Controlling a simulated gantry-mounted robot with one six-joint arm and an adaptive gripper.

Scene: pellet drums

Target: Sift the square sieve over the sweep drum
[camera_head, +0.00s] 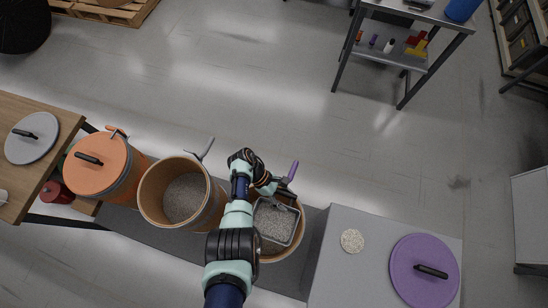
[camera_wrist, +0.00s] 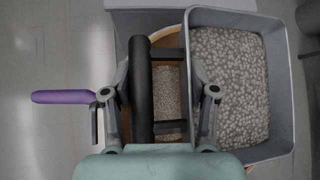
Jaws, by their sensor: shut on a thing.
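The square sieve (camera_head: 278,222) is a grey square pan with pale pellets spread over its bottom. In the wrist view the sieve (camera_wrist: 283,90) is at the right, with its black bar handle (camera_wrist: 165,75) between my fingers. My gripper (camera_wrist: 162,100) is shut on this handle; in the head view my gripper (camera_head: 268,188) is at the sieve's upper left edge. The sieve is over the open drum with the purple lever (camera_head: 293,172). Pellets (camera_wrist: 168,92) show inside this drum beneath the handle. No label shows which drum is the sweep drum.
An open drum (camera_head: 148,200) with a grey lever holds grey pellets to the left. Beyond it stands a drum with an orange lid (camera_head: 97,165). A grey lid (camera_head: 32,138) lies on the wooden table. A grey cabinet (camera_head: 345,275) at right carries a purple lid (camera_head: 405,270) and a pellet pile (camera_head: 352,241).

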